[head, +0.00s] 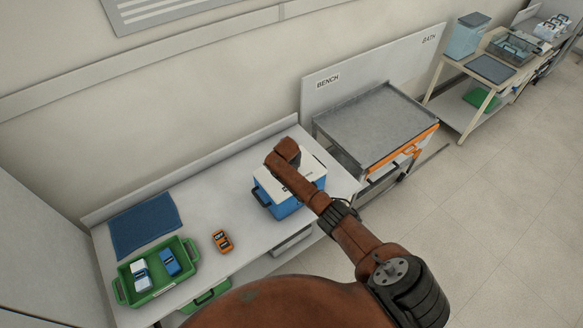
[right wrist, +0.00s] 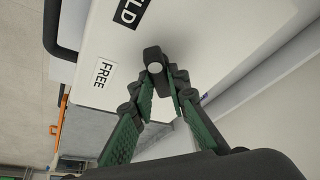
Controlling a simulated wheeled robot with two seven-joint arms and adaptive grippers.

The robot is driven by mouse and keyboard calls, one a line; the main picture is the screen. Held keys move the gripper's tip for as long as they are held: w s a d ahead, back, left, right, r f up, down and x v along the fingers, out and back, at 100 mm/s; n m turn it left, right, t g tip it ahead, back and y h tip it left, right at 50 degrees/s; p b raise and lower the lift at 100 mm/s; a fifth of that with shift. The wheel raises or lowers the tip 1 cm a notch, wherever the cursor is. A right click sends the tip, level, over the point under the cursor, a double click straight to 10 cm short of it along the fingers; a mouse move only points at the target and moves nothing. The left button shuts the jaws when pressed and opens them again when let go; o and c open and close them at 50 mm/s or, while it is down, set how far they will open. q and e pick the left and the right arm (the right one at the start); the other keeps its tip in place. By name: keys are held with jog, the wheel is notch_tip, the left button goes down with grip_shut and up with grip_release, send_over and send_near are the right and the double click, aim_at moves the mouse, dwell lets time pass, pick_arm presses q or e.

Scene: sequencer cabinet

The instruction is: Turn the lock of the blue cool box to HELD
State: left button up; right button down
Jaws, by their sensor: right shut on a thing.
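The blue cool box (head: 285,208) with a white lid (head: 312,168) stands on the white bench, partly hidden by my right arm. In the right wrist view its white lid (right wrist: 185,25) fills the upper part. The lid carries a white FREE label (right wrist: 104,73) and a black label (right wrist: 131,8), cut off, showing "LD". The lock (right wrist: 153,62) is a dark knob with a pale round end. My right gripper (right wrist: 168,82) is shut on the lock, a finger on each side. The lock's exact setting cannot be told. My left gripper is not in view.
A green tray (head: 188,283) with blue and white items, an orange device (head: 222,241) and a blue mat (head: 146,226) lie left of the box. A grey-topped unit (head: 375,125) with an orange handle (head: 408,149) stands to the right. The wall runs close behind.

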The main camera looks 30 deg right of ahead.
dwell(0.4)
jog(key=c, duration=1.8)
grip_release()
jog(key=shift+c, duration=0.2)
jog(key=v, duration=1.2)
jog(key=shift+w, duration=0.1)
